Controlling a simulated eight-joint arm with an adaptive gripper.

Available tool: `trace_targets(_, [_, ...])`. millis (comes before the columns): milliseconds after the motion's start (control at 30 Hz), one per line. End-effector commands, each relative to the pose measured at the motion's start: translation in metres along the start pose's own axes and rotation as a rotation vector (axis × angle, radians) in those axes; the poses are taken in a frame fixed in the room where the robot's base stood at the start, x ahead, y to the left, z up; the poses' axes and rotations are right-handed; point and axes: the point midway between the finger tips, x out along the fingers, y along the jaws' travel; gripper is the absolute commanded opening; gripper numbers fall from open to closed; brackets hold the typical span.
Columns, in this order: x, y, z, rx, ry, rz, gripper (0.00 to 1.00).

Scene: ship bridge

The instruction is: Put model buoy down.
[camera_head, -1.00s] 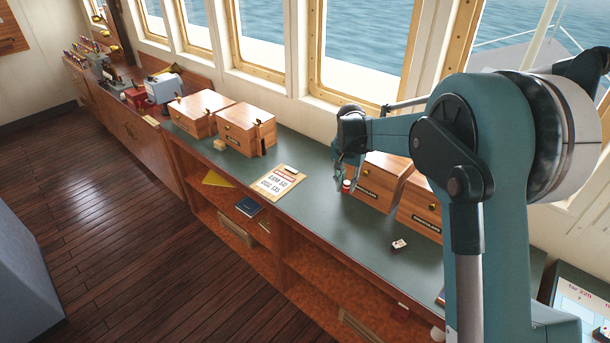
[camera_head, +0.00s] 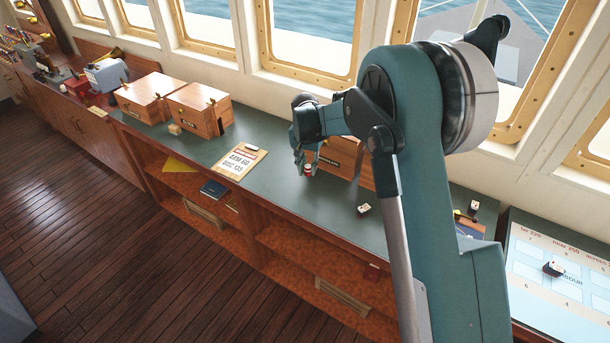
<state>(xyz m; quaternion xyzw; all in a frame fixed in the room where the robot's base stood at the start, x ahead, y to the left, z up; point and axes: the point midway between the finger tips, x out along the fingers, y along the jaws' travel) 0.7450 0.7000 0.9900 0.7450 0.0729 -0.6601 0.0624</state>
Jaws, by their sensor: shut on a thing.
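The model buoy (camera_head: 308,170) is a small red and white piece at the green counter top (camera_head: 260,130), in front of a wooden box (camera_head: 340,160). My gripper (camera_head: 304,166) points down and is shut on it. The buoy is at or just above the counter; I cannot tell whether it touches. The fingers hide part of it.
A clipboard (camera_head: 239,162) lies left of my gripper. Two wooden boxes (camera_head: 198,110) and a small block (camera_head: 175,129) stand farther left. A small white and dark piece (camera_head: 364,209) sits to the right. The counter's front edge is close.

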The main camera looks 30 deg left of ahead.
Motion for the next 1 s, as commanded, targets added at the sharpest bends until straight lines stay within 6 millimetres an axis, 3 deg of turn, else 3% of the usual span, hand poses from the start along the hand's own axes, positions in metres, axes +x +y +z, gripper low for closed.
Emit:
trace_targets(167, [0.014, 0.0, 0.002, 0.0, 0.0, 0.0, 0.13])
trace_targets(567, [0.017, 0.0, 0.002, 0.0, 0.0, 0.0, 0.13])
trace_targets(1000, [0.052, 0.0, 0.006, 0.0, 0.0, 0.0, 0.13])
